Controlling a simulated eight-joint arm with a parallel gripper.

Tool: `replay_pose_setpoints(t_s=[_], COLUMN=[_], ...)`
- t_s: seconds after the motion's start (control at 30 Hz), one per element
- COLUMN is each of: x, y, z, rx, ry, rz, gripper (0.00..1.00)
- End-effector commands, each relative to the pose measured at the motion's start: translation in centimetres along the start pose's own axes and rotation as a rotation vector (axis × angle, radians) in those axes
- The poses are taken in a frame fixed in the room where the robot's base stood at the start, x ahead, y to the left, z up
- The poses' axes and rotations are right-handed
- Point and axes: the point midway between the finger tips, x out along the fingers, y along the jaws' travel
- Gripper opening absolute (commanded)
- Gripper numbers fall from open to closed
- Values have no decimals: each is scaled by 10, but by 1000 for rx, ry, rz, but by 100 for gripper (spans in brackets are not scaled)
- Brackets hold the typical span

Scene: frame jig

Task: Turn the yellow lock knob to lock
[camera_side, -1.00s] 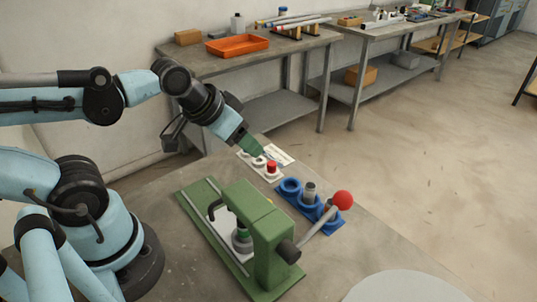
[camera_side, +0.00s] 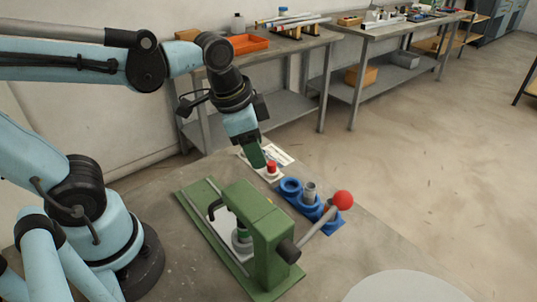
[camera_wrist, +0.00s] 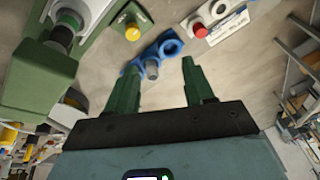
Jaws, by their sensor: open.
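The yellow lock knob (camera_wrist: 132,33) shows in the wrist view, on a green base piece with white lettering near the top, left of centre. I cannot make it out in the side view. The green press (camera_side: 258,225) stands on the table in the side view, and part of it fills the left of the wrist view (camera_wrist: 38,80). My gripper (camera_wrist: 160,66) is open and empty, its two green fingers spread apart. In the side view my gripper (camera_side: 257,160) points down beside the white button plate, behind the press and away from the knob.
A red button (camera_side: 271,166) sits on a white plate close to my gripper. A blue holder (camera_side: 291,187) with rings and a grey cylinder (camera_side: 309,192) stands beside the press. The press lever ends in a red ball (camera_side: 343,200). A round grey disc (camera_side: 405,287) lies front right.

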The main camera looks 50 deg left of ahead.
Motion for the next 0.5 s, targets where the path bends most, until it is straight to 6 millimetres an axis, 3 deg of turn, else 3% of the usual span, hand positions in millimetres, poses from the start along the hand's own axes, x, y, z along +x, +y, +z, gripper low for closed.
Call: replay_pose_setpoints(t_s=[0.2, 0.5], x=[1, 6], y=[21, 29], z=[-15, -17], rx=[373, 520], ry=[-180, -244], rz=[132, 196], gripper=[53, 53])
